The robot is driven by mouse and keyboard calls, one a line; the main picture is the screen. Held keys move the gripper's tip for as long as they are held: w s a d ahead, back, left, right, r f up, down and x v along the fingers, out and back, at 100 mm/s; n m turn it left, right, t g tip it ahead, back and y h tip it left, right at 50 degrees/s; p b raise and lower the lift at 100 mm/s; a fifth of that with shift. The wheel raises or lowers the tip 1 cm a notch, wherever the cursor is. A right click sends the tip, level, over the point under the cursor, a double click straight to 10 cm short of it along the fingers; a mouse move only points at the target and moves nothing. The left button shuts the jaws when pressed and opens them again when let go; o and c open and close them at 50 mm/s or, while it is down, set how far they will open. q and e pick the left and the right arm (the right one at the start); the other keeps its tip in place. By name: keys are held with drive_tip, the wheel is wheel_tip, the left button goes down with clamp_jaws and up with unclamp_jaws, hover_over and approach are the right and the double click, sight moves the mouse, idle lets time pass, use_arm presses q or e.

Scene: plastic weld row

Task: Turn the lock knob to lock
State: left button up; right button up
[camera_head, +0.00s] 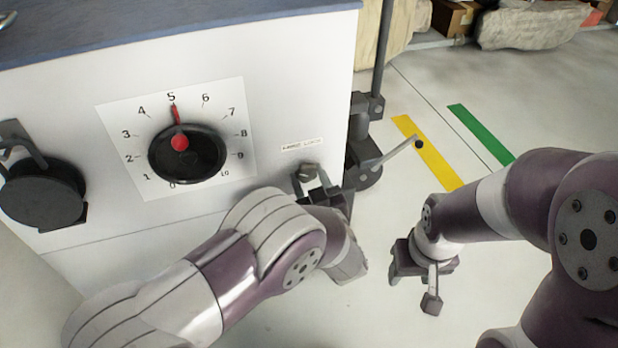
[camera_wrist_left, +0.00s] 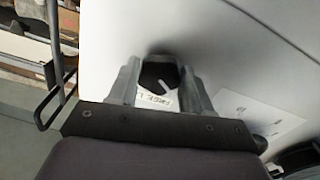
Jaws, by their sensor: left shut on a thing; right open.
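The lock knob (camera_head: 308,169) is a small dark knob on the white cabinet front, just below a small printed label (camera_head: 302,145). My left gripper (camera_head: 312,182) is shut on it from the front. In the left wrist view the knob (camera_wrist_left: 155,75) shows dark with a pale pointer line, between the two grey fingers of my left gripper (camera_wrist_left: 160,82). The line is slanted. The label (camera_wrist_left: 165,99) is partly hidden and its text is too small to read surely. My right gripper (camera_head: 418,278) is open and empty, low over the floor at right.
A dial (camera_head: 190,155) with a red pointer near 5 is on the cabinet (camera_head: 270,80) at left. A round black part (camera_head: 42,195) is at the far left. A dark post with a crank-like handle (camera_head: 390,155) stands beside the cabinet's right edge.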

use_arm(q)
drive_tip(key=m+p, duration=0.1)
drive_tip(key=p, duration=0.3)
drive_tip(key=shift+r+m, duration=0.35)
drive_tip(key=shift+m, duration=0.05)
drive_tip(key=shift+f, duration=0.15)
drive_tip(key=shift+f+m, duration=0.2)
drive_tip(key=shift+m, duration=0.1)
drive_tip(key=o, duration=1)
use_arm(e)
wheel_tip(320, 180, up, 4)
drive_tip(key=shift+f, duration=0.1)
use_arm(q)
drive_tip(key=shift+o, duration=0.2)
